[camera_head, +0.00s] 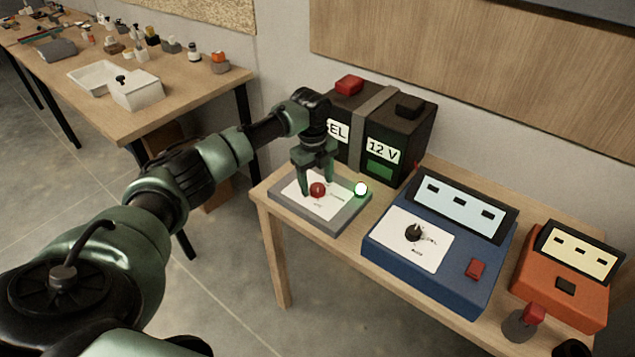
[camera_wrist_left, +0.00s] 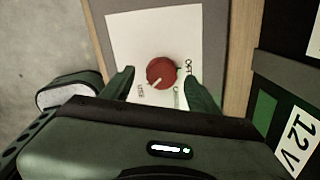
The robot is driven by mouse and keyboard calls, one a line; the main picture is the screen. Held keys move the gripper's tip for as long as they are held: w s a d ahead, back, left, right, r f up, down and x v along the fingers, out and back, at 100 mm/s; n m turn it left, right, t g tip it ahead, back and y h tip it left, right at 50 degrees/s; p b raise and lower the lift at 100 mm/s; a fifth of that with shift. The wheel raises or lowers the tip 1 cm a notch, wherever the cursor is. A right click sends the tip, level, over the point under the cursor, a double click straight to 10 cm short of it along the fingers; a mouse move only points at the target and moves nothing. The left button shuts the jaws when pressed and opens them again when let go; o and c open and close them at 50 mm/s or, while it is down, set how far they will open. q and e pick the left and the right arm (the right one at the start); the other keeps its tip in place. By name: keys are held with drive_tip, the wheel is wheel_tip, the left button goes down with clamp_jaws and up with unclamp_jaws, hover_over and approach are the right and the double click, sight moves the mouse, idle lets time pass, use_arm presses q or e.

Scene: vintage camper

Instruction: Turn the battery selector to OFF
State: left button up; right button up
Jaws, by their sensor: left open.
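The battery selector is a red round knob (camera_head: 317,190) on a white plate atop a grey panel (camera_head: 288,207) at the table's left end. In the left wrist view the knob (camera_wrist_left: 161,72) has a pale pointer mark aimed toward the lower left. Small labels surround it; one at its right seems to begin with "O", but they are hard to read. My left gripper (camera_head: 318,182) is open and points down over the panel. Its fingers (camera_wrist_left: 161,88) stand on either side of the knob, with visible gaps. My right gripper is out of view.
A black 12 V battery box (camera_head: 400,135) stands close behind. A blue meter box (camera_head: 450,285) and an orange one (camera_head: 545,290) sit to the right. Another workbench (camera_head: 185,98) stands at left.

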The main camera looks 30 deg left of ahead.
use_arm(q)
drive_tip(key=shift+w+f, duration=0.1)
drive_tip(key=shift+f, duration=0.6)
clamp_jaws()
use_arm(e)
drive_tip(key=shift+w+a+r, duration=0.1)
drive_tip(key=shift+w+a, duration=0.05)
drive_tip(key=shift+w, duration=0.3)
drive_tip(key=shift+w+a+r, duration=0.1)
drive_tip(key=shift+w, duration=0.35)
